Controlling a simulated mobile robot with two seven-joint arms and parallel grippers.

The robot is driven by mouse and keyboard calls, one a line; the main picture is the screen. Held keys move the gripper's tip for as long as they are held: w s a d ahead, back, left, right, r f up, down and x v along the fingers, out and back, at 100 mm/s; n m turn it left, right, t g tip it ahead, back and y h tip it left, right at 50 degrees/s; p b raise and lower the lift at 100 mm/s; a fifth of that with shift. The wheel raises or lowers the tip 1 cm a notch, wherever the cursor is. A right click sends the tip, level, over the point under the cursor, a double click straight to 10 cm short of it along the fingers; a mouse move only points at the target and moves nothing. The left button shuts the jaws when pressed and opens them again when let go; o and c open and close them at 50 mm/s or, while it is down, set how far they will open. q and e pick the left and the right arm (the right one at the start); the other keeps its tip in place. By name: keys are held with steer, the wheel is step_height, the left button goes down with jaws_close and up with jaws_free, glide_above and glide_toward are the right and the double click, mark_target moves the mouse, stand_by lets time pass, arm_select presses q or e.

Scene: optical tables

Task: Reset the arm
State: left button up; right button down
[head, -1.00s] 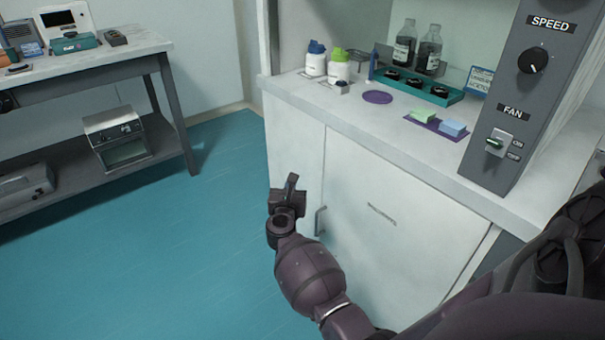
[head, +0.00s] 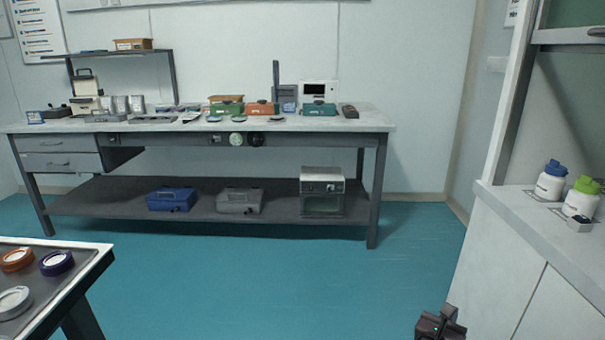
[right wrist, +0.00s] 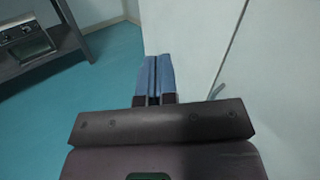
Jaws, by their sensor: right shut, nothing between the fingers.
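My right gripper (head: 440,325) shows at the bottom right of the head view, low in front of the white cabinet (head: 487,270). In the right wrist view its two blue-grey fingers (right wrist: 153,80) lie side by side, shut with nothing between them. They point toward the floor and the cabinet's edge. The cabinet door and its handle (right wrist: 217,92) are to the right of the fingers, apart from them. My left gripper is not in view.
A long bench (head: 380,143) with instruments and boxes stands along the back wall. A table (head: 97,258) with round parts is at the lower left. White bottles (head: 551,182) stand on the cabinet top at the right. Open teal floor (head: 270,285) lies between.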

steer(key=s+a+r+n+t+y+p, duration=0.25)
steer(key=s+r+n+y, duration=0.2)
steer(key=s+n, duration=0.6)
steer(key=s+a+r+n+t+y+p, duration=0.2)
steer(key=s+r+n+t+y+p, duration=0.25)
steer(key=n, duration=1.05)
arm_select(q)
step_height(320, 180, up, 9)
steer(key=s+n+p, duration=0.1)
steer(key=p, duration=0.5)
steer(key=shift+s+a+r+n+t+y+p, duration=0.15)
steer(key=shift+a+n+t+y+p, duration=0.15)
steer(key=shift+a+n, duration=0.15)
arm_select(e)
steer(key=s+a+f+n+g+y, duration=0.1)
steer(key=s+a+n+g, duration=0.1)
steer(key=s+n, duration=0.4)
steer(key=s+a+f+n+g+y, duration=0.1)
steer(key=s+n, duration=0.5)
steer(key=s, duration=0.6)
steer(key=s+a+f+n+g+y, duration=0.2)
steer(key=s+n+g, duration=0.3)
steer(key=s+n, duration=0.2)
steer(key=shift+s+a+f+g+y, duration=0.3)
steer(key=shift+s+a, duration=0.05)
steer(key=shift+s, duration=0.85)
